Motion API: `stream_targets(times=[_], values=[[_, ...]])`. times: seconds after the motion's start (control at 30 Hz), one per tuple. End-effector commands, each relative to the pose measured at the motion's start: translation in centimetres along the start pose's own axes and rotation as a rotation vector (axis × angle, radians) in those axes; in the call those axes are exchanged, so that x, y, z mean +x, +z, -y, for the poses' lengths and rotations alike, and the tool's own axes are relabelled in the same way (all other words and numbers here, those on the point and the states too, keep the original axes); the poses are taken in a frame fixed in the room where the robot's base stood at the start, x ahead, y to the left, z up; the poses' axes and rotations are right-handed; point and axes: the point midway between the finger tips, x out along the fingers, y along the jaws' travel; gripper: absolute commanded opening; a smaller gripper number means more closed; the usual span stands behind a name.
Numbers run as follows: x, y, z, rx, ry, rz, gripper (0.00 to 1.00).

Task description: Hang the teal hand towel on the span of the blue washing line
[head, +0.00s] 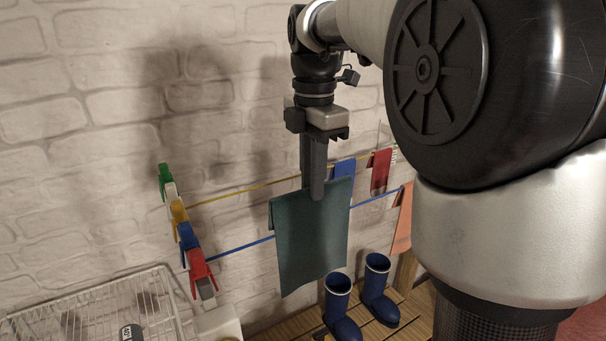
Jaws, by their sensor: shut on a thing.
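The teal hand towel (312,245) hangs down from my gripper (317,192) in the middle of the head view. My gripper points down and is shut on the towel's top edge. The blue washing line (243,246) runs from the lower left up to the right. It passes out of sight behind the towel and shows again to the right of it. From this view I cannot tell whether the towel touches the line or hangs in front of it.
A yellow line (245,190) runs behind, with a blue cloth (344,170) and a red cloth (380,172) on it. An orange cloth (403,222) hangs at right. Coloured pegs (187,236) stand at left. Blue boots (342,308) and a wire rack (95,312) are below.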

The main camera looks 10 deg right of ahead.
Motion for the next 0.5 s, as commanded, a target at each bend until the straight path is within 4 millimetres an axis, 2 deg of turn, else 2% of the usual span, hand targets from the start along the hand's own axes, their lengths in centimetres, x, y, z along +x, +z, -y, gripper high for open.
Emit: stream_targets(times=[0.03, 0.5], values=[[0.7, 0.0, 0.0, 0.0, 0.0, 0.0, 0.0], [4.5, 0.0, 0.1, 0.0, -0.001, 0.0, 0.0]])
